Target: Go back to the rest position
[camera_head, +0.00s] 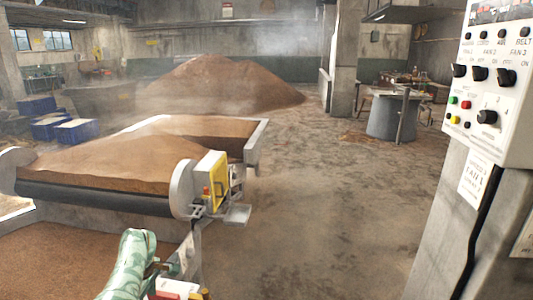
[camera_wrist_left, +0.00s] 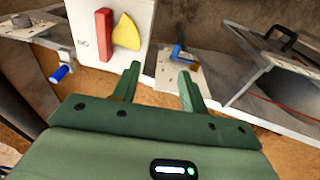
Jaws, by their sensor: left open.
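My left gripper (camera_wrist_left: 159,84) shows in the left wrist view with its two green fingers spread apart and nothing between them. Past the fingertips are a white panel with a red bar (camera_wrist_left: 103,36) and a yellow piece (camera_wrist_left: 126,32), and a light plate carrying a blue-handled part (camera_wrist_left: 179,53). I cannot tell whether the fingers touch any of these. In the head view a green patterned part of my left arm (camera_head: 130,265) reaches up from the bottom edge, left of centre. My right gripper is in neither view.
A conveyor bed heaped with brown grain (camera_head: 100,164) lies at the left, with a yellow box (camera_head: 214,182) at its end. A control panel (camera_head: 492,85) on a pillar stands close at the right. The floor between is open. A grain pile (camera_head: 215,88) lies behind.

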